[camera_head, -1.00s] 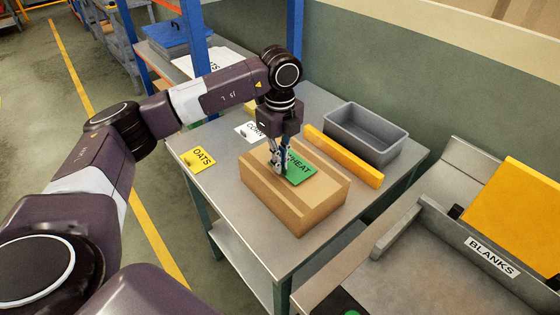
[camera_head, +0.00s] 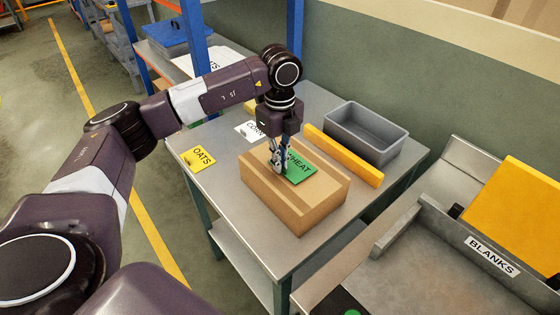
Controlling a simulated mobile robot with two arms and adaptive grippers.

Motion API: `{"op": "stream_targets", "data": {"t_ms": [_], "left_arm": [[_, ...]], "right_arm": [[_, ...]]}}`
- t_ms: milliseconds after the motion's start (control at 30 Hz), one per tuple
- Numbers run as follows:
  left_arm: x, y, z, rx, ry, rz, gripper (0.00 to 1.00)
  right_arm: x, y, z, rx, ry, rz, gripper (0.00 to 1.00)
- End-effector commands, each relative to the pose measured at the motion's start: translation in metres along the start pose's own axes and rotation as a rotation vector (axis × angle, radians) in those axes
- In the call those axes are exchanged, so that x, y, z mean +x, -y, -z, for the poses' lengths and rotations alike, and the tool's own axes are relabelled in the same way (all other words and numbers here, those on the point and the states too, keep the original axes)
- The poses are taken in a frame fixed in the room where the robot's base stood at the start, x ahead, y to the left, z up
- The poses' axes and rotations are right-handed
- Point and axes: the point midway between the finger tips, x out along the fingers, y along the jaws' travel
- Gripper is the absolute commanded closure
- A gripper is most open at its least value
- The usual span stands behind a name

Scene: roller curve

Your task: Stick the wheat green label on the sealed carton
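The sealed carton (camera_head: 265,188) is a brown box standing on the grey metal table. The green label (camera_head: 302,170), marked WHEAT, is at the top of the carton, and it looks flat against it. My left gripper (camera_head: 279,170) points straight down at the label's left edge and hides part of it and its first letter. Its fingers look close together, but I cannot tell whether they grip the label or only touch it. My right gripper is not in view.
A yellow OATS label (camera_head: 199,158) and a white CORN label (camera_head: 248,130) lie left of and behind the carton. A yellow bar (camera_head: 343,157) and a grey bin (camera_head: 366,134) stand to its right. A metal tray marked BLANKS (camera_head: 491,256) is at front right.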

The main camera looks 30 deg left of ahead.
Motion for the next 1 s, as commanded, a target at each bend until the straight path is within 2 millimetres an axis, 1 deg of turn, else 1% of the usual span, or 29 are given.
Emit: {"op": "stream_targets", "data": {"t_ms": [933,1000], "left_arm": [[0.0049,-0.0001,0.0002,0.000,0.000,-0.001,1.00],[0.0050,-0.0001,0.0002,0.000,0.000,-0.001,0.90]], "right_arm": [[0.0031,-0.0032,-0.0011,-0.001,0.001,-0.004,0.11],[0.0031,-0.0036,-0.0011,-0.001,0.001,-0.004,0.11]]}}
